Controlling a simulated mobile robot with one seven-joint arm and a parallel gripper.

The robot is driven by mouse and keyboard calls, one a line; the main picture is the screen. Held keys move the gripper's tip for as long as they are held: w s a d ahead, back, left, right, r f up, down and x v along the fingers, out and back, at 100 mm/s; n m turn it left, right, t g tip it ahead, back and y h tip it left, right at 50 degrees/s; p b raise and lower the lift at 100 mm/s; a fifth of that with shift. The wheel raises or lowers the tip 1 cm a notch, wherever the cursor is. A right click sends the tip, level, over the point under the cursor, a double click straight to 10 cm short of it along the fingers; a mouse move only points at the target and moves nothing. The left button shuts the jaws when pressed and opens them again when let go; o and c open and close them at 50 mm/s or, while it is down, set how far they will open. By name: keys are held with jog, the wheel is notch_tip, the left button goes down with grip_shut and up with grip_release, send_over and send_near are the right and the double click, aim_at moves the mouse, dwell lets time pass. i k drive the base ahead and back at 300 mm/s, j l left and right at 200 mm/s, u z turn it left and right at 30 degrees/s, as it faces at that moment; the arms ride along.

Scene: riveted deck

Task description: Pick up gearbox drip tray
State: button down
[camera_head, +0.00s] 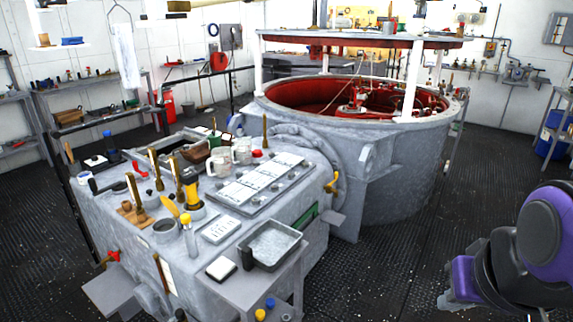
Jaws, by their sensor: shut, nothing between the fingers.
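A shallow grey rectangular metal tray (273,246), which looks like the gearbox drip tray, sits upright at the front right of the grey machine housing, near its edge. It looks empty. A dark handle-like piece lies along its left side. My gripper (447,301) is at the lower right, over the dark floor, well apart from the tray and to its right. Its fingers are small in view and look shut and empty. My purple and black arm hides part of the floor there.
The grey housing (205,285) carries mugs, brass-coloured rods, a yellow-topped item (190,190) and a white notepad (221,268) close to the tray. A large round tank (395,165) with a red interior stands behind. The dark floor between housing and arm is clear.

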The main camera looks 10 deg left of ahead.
aim_at(267, 246)
jog(key=i+l+u, duration=0.15)
jog(key=u, duration=0.3)
jog(key=i+l+u, duration=0.25)
jog(key=u, duration=0.2)
jog(key=i+l+u, duration=0.15)
jog(key=l+u, duration=0.3)
jog(key=i+l+u, duration=0.1)
jog(key=l+u, duration=0.15)
jog(key=u, duration=0.2)
jog(key=l+u, duration=0.6)
jog(key=l, duration=0.2)
jog(key=k+l+u, duration=0.1)
jog(key=l+u, duration=0.25)
jog(key=l, duration=0.55)
jog(key=i+j, duration=0.1)
jog(key=i, duration=0.3)
jog(key=l+z, duration=0.15)
jog(key=l, duration=0.3)
jog(key=i+l+z, duration=0.2)
jog(key=l, duration=0.2)
jog(key=k+l, duration=0.05)
